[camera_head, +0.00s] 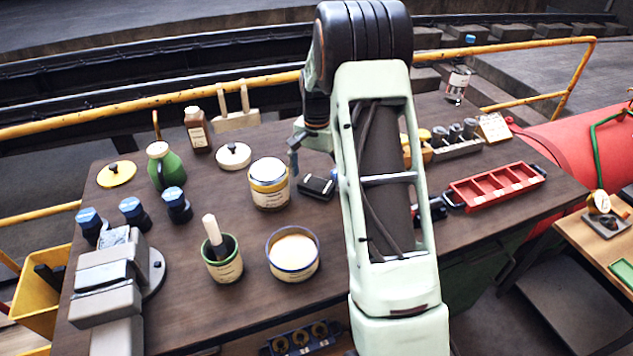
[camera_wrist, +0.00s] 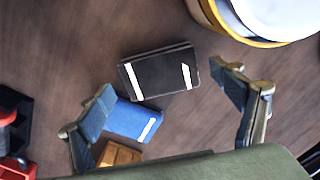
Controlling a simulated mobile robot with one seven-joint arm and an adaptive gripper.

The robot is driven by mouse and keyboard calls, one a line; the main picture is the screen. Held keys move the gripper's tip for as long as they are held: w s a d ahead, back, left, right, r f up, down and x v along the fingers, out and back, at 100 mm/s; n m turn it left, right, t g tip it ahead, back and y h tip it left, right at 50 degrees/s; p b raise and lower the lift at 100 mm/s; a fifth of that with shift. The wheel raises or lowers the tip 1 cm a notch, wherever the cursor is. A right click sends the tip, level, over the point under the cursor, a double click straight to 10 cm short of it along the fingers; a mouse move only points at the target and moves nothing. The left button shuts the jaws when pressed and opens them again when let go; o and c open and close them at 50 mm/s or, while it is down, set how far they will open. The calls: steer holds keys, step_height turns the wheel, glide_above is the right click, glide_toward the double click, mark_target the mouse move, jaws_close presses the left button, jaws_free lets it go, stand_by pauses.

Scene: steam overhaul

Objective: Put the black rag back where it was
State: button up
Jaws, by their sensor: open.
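The black rag (camera_head: 317,187) lies flat on the brown workbench, right of a white tin with a yellow band. It looks like a folded dark pad with white stripes in the wrist view (camera_wrist: 158,75). My gripper (camera_wrist: 170,108) is open and empty above the bench. The black rag lies ahead of the gap between its fingers, apart from them. A blue rag (camera_wrist: 135,118) with a white stripe lies beside the black one, partly hidden by the left finger. In the head view, my gripper (camera_head: 294,150) shows only partly beside my arm.
The banded tin (camera_head: 269,185) stands close to the black rag. An open tin (camera_head: 292,254), a green-rimmed pot (camera_head: 222,260) and a brown bottle (camera_head: 197,130) stand left. A red divided tray (camera_head: 497,187) lies right. My arm hides the bench middle. Bare wood shows around the rags.

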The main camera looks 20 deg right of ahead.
mark_target(316, 183)
step_height(316, 183, up, 10)
steer(key=shift+r, duration=0.25)
stand_by(0.3)
